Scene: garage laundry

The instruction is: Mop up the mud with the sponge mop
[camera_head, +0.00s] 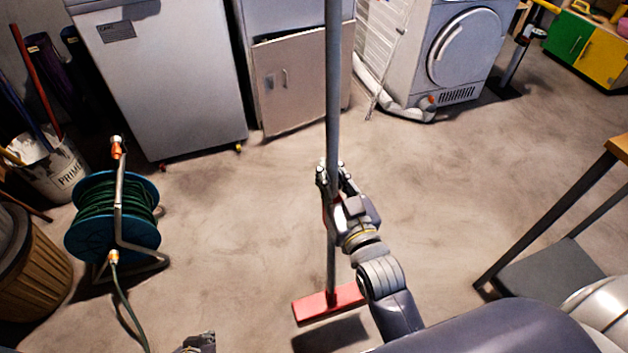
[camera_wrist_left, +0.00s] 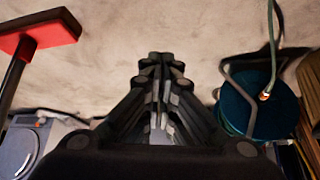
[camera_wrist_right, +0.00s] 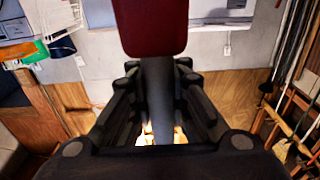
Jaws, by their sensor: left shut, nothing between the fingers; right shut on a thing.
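The sponge mop has a long grey pole (camera_head: 332,80) and a flat red head (camera_head: 311,308). It stands nearly upright in the head view. A dark shadow lies apart from the head, so the head looks raised off the floor. My right gripper (camera_head: 335,175) is shut around the pole. The right wrist view shows the dark pole (camera_wrist_right: 157,95) between the fingers and a red piece (camera_wrist_right: 150,25) above them. My left gripper (camera_head: 200,341) is at the bottom edge, shut and empty; the left wrist view shows it (camera_wrist_left: 160,62) and the mop head (camera_wrist_left: 38,30). I cannot make out a distinct mud patch.
A hose reel (camera_head: 112,215), a bucket (camera_head: 58,172) and a wooden basket (camera_head: 32,262) stand at the left. A white appliance (camera_head: 165,75), a cabinet (camera_head: 290,80) and a dryer (camera_head: 455,60) line the back. A table leg (camera_head: 545,220) is at right. The middle floor is clear.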

